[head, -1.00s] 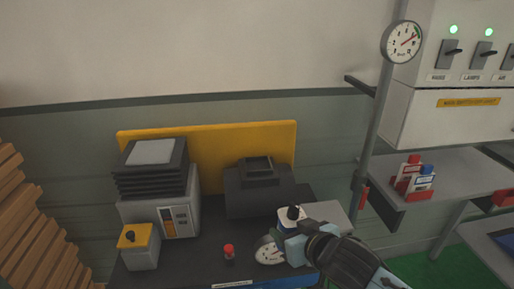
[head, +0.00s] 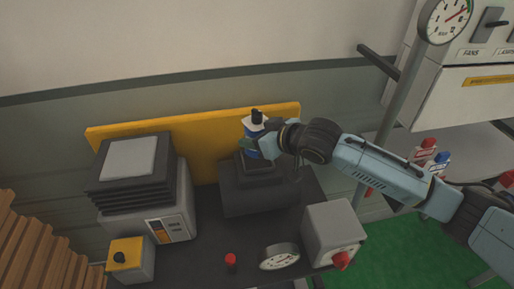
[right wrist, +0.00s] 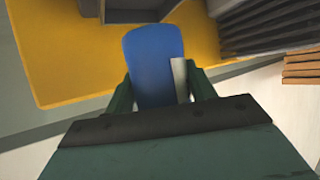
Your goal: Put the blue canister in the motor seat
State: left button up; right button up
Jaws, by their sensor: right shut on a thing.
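The blue canister (head: 255,121), with a white top and black cap, is held roughly upright by my right gripper (head: 258,143). The gripper is shut on its side, reaching in from the right. In the right wrist view the canister's blue body (right wrist: 152,62) shows between the two dark green fingers (right wrist: 158,95). The motor seat (head: 257,198) is a dark grey block with a raised square collar. The canister stands over this collar; whether its bottom is above or inside it I cannot tell. My left gripper is out of view.
A yellow panel (head: 190,142) stands behind the bench (head: 200,262). A grey machine with black fins (head: 140,185) is left of the seat. A grey box with a red knob (head: 330,232), a dial gauge (head: 279,257) and a red button (head: 230,260) are in front. Bottles (head: 428,152) stand at right.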

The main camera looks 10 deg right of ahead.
jog(key=shift+w+f, duration=0.15)
jog(key=shift+f, duration=2.05)
jog(key=shift+f, duration=0.15)
jog(key=o, duration=1.2)
jog(key=v, duration=1.2)
